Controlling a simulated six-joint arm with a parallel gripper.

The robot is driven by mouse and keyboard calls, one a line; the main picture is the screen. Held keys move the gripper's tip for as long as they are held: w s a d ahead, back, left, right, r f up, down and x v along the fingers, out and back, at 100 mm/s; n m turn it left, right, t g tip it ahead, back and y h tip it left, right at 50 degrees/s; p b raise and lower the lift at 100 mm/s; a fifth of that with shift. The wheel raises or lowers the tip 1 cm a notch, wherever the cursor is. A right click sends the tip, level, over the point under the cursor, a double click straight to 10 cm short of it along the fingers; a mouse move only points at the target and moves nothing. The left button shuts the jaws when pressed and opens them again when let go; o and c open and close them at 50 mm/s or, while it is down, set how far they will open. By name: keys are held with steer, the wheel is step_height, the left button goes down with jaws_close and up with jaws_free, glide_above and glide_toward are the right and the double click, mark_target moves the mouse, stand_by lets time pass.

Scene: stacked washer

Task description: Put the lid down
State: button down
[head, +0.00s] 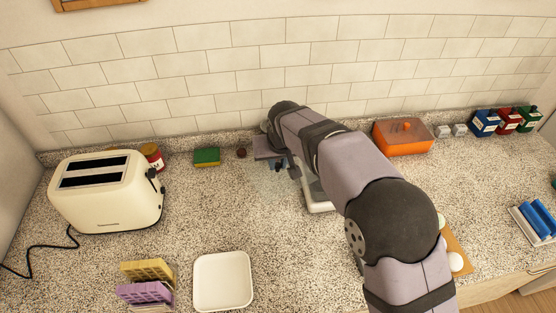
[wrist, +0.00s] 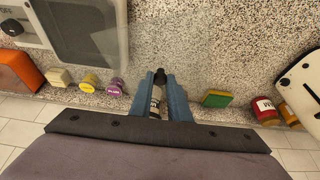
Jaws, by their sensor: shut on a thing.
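The lid (wrist: 150,42) looks like a clear, see-through pane with a dark knob (wrist: 160,74). The speckled counter shows through it in the wrist view, so its edges are faint. My gripper (wrist: 161,80) has its two blue fingers shut on the knob. In the head view my gripper (head: 279,163) is over the back middle of the counter, partly hidden by my arm. A white appliance with a grey inset panel (wrist: 88,35) and an OFF dial is beside the lid in the wrist view. I cannot tell how high the lid is.
A green-yellow sponge (head: 207,157), red jar (head: 152,156) and cream toaster (head: 105,195) stand left. An orange box (head: 403,138) is back right. A white tray (head: 222,283) and sponge rack (head: 147,287) are in front.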

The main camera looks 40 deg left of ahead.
steer(key=shift+f, duration=0.25)
steer(key=c, duration=1.7)
jaws_free()
steer(key=shift+o, duration=0.2)
steer(key=shift+r, duration=0.1)
steer(key=shift+r, duration=0.25)
steer(key=b+v, duration=0.3)
steer(key=v, duration=0.9)
steer(key=shift+f, duration=0.1)
